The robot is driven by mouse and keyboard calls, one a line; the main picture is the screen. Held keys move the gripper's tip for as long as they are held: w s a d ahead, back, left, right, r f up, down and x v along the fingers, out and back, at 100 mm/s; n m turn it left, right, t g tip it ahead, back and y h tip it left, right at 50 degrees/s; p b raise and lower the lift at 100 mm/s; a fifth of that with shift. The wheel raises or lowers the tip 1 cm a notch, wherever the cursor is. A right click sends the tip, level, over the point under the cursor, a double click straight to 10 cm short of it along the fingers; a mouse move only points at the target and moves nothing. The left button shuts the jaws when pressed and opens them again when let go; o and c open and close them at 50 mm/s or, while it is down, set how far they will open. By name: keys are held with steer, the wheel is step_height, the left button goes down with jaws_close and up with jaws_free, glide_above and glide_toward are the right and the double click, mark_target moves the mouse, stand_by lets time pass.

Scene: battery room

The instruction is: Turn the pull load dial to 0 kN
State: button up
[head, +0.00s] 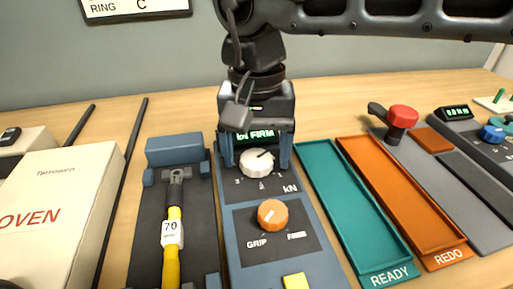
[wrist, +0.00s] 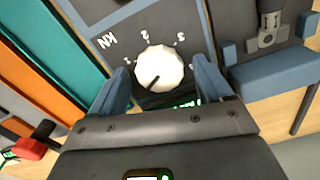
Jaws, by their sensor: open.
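The pull load dial is a white faceted knob (head: 256,163) on a blue-grey panel (head: 236,232) marked kN. In the wrist view the knob (wrist: 160,66) has the numbers 1, 2 and 3 around it. Its dark pointer line aims to the lower left there, past the 1, toward a part of the scale that my gripper hides. My gripper (head: 257,158) has its two blue fingers apart, one on each side of the knob. They also flank it in the wrist view (wrist: 161,80). I cannot tell whether either finger touches it.
An orange GRIP knob (head: 272,213) and a yellow button (head: 296,281) sit nearer on the panel. A green display (head: 257,135), partly hidden, is behind the dial. A teal READY tray (head: 318,172) and an orange REDO tray (head: 357,154) lie right; a yellow-handled tool (head: 172,262) lies left.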

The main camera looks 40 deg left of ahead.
mark_target(256, 157)
step_height(256, 157, up, 8)
steer(key=shift+f, duration=0.1)
stand_by(0.5)
stand_by(0.4)
